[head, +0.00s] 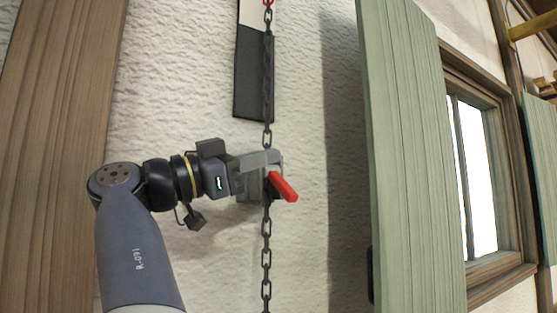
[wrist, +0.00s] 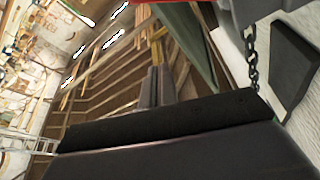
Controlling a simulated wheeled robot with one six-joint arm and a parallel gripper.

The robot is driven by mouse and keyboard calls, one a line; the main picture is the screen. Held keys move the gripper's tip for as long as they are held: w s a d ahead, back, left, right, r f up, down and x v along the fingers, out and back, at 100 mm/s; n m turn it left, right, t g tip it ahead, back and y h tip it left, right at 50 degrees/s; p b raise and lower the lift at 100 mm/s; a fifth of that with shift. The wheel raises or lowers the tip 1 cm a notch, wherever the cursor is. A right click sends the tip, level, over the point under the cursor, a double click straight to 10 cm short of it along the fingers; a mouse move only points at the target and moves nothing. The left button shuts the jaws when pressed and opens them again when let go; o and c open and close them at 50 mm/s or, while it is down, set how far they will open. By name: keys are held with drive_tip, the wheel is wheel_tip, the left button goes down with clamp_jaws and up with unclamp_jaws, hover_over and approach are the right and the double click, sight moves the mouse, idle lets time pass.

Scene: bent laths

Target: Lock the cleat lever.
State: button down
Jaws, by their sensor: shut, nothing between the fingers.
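The cleat lever (head: 283,187) is a short red bar at the cleat on the wall, slanting down to the right in the head view. The grey cleat (head: 255,193) is mostly hidden behind my gripper, and the dark chain (head: 267,240) runs vertically through it. My gripper (head: 262,163) is shut with nothing in it, right at the cleat and just up and left of the lever; I cannot tell whether they touch. The wrist view shows my shut fingers (wrist: 155,88), the chain (wrist: 252,58) and a grey piece at the top edge.
A dark and white strip (head: 254,75) hangs on the wall behind the chain above the cleat. A green shutter (head: 415,160) stands to the right, beside a window (head: 475,175). A wooden post (head: 60,130) is at the left. The wall between chain and shutter is bare.

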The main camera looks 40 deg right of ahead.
drive_tip(key=v, duration=0.5)
drive_tip(key=shift+w+a, duration=0.25)
drive_tip(key=shift+a, duration=0.05)
drive_tip(key=shift+d+r, duration=0.1)
drive_tip(key=d+r+n+t+h+p, duration=0.1)
drive_tip(key=d+r+n+t+p, duration=0.4)
drive_tip(key=d+n+p, duration=0.4)
drive_tip(key=n, duration=0.2)
drive_tip(key=shift+s+d+r+n+p, duration=0.25)
drive_tip(key=shift+s+n+p, duration=0.1)
drive_tip(key=shift+n, duration=0.05)
idle(0.4)
drive_tip(key=shift+w+t, duration=0.1)
drive_tip(key=shift+t, duration=0.2)
drive_tip(key=shift+f, duration=0.1)
